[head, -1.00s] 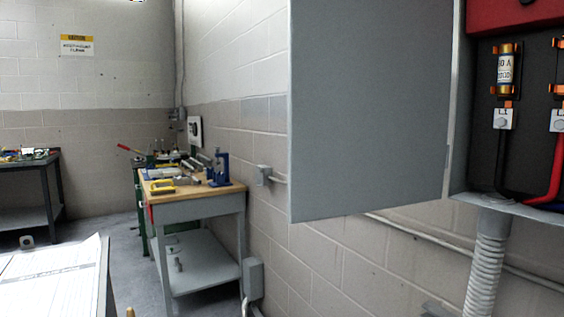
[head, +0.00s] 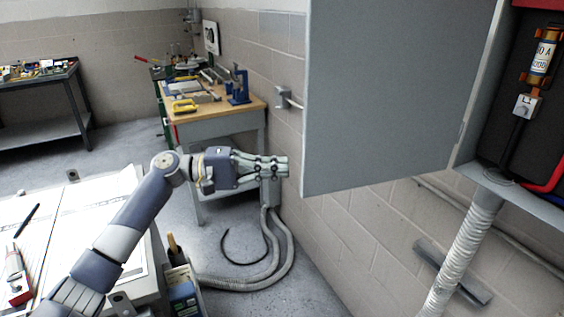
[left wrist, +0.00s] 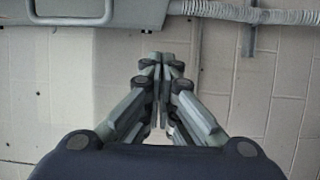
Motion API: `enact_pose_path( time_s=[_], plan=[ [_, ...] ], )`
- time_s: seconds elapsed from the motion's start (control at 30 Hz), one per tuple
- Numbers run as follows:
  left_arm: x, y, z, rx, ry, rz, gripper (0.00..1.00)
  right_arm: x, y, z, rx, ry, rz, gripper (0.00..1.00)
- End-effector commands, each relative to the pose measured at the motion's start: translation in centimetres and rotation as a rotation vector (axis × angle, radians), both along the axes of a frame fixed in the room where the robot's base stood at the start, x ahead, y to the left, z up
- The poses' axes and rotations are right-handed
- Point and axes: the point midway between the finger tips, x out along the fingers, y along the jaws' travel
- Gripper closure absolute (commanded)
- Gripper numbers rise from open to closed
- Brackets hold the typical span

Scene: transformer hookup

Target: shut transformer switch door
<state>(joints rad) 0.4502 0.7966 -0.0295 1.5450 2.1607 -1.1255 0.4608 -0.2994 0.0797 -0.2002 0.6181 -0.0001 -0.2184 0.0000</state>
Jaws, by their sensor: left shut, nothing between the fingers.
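The grey switch door (head: 395,90) stands swung open to the left of the switch box (head: 470,175) in the head view. Inside the box a fuse (head: 541,58) with black and red cables shows. My left gripper (head: 284,166) is shut and empty, just left of the door's lower free edge; I cannot tell whether it touches the door. In the left wrist view its fingers (left wrist: 162,68) are together and point at the wall, with a grey panel edge at the upper left. My right gripper is not in view.
A workbench (head: 222,112) with tools stands behind my left arm. A table with papers (head: 130,190) is at the lower left. A ribbed conduit (head: 462,250) runs down from the box. Grey hoses (head: 245,281) lie on the floor.

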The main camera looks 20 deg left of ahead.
Motion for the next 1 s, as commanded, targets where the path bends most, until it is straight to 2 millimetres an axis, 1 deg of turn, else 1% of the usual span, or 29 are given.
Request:
enact_pose_path(
  time_s=[0.03, 0.3, 0.37, 0.4, 0.5, 0.67, 1.0],
  plan=[
    [0.4, -1.0, 0.5, -0.002, -0.001, -0.002, 1.0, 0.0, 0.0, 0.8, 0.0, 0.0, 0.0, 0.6],
    [3.2, -6.2, 0.6, -0.001, -0.002, -0.002, 1.0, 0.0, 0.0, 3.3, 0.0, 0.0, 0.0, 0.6],
    [3.8, -7.2, 0.6, 0.0, -0.001, -0.001, 1.0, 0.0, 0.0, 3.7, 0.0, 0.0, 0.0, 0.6],
    [3.1, -7.6, 0.4, 0.004, 0.001, -0.002, 1.0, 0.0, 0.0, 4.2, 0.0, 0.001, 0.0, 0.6],
    [2.0, -8.5, 0.3, 0.003, 0.001, -0.001, 1.0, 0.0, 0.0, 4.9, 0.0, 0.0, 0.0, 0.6],
    [0.9, -9.4, 0.1, 0.003, -0.001, 0.0, 1.0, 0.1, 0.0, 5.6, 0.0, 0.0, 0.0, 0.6],
    [0.7, -9.7, 0.0, 0.002, -0.002, 0.001, 1.0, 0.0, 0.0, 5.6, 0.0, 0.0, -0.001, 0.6]
  ],
)
